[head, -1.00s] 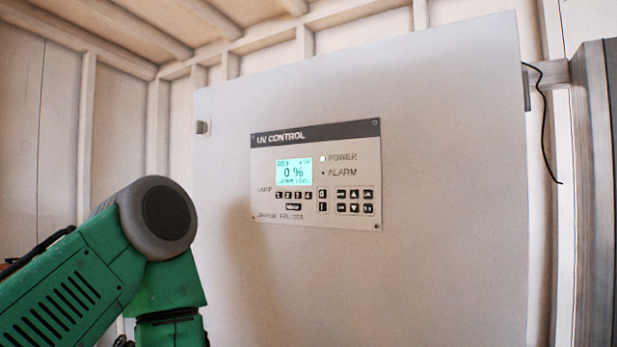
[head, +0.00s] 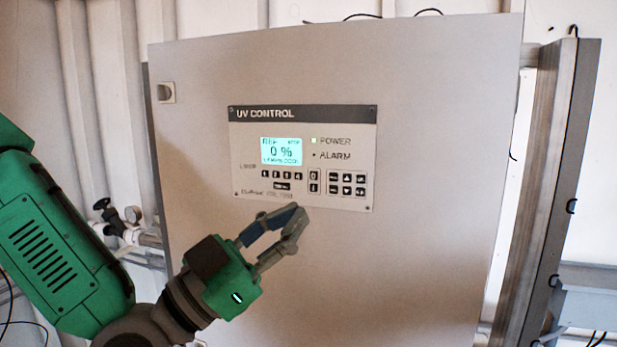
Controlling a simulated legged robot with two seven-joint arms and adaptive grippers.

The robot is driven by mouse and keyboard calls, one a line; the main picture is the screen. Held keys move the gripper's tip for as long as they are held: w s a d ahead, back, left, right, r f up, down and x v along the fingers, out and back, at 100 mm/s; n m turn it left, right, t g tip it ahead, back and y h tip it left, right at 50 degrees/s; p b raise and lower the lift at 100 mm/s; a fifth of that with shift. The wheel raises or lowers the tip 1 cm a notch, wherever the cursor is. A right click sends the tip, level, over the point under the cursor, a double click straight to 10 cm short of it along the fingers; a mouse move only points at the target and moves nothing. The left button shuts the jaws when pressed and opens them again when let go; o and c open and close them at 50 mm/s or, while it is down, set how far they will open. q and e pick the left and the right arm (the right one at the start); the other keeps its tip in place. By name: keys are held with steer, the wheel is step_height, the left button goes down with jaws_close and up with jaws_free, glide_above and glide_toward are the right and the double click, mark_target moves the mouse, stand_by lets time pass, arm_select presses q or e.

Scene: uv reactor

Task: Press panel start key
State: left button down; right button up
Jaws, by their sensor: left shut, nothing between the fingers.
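The UV control panel (head: 302,155) is a light plate with a dark title strip, set on a large grey cabinet door. Its display (head: 281,151) is lit cyan and reads 0 %. Small dark keys sit in the lower half. A separate pair of keys (head: 314,181), marked 0 and I, stands between the lamp keys and the arrow keys (head: 347,184). My left gripper (head: 297,222) is shut and empty, its fingertips just below the panel's lower edge, under the key pair. Contact cannot be told. My right gripper is out of view.
The grey cabinet (head: 430,130) fills the middle, with a latch (head: 166,92) at its upper left. A metal post (head: 545,190) stands at the right. The door around the panel is clear.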

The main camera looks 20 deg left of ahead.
mark_target(314, 188)
arm_select(q)
steer(key=w, duration=0.2)
steer(key=w+b, duration=0.1)
steer(key=w, duration=0.2)
steer(key=w+a, duration=0.1)
steer(key=w, duration=0.1)
steer(key=shift+w+r+b, duration=0.1)
steer(key=shift+w+b, duration=0.2)
steer(key=shift+b, duration=0.1)
steer(key=shift+w+a, duration=0.3)
steer(key=shift+w, duration=0.25)
steer(key=shift+d+r, duration=0.1)
steer(key=shift+d, duration=0.4)
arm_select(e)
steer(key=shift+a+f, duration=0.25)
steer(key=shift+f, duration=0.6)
arm_select(q)
steer(key=shift+a, duration=0.4)
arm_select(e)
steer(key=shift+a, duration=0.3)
arm_select(q)
steer(key=shift+d, duration=0.25)
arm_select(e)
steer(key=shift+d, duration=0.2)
